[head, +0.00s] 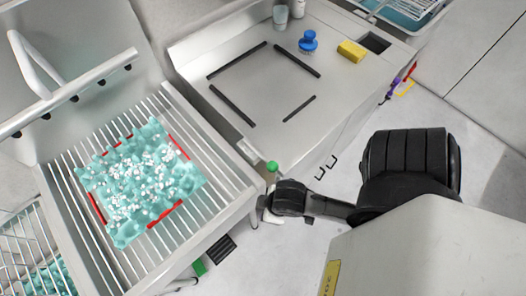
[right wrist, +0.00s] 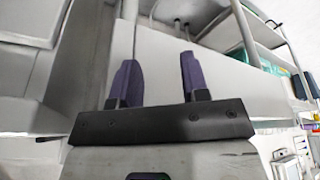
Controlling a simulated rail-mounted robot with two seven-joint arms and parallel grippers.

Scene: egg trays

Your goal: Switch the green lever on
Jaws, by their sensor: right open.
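A small round green knob (head: 272,166), which looks like the green lever's end, shows in the head view at the front edge of the steel counter, beside the slatted rack. My right arm reaches in from the right, and its wrist is just below the knob in the picture. In the right wrist view my right gripper (right wrist: 157,72) has its two dark purple fingers apart with nothing between them. The lever cannot be made out in that view. The fingers are hidden or unclear in the head view. My left gripper is not in view.
A teal egg tray (head: 112,228) full of white pieces lies on the slatted rack (head: 222,225) at left. A blue brush (head: 308,42) and yellow sponge (head: 351,51) are on the steel counter (head: 262,82). A green item (head: 200,267) is low beside the rack. Floor is open at right.

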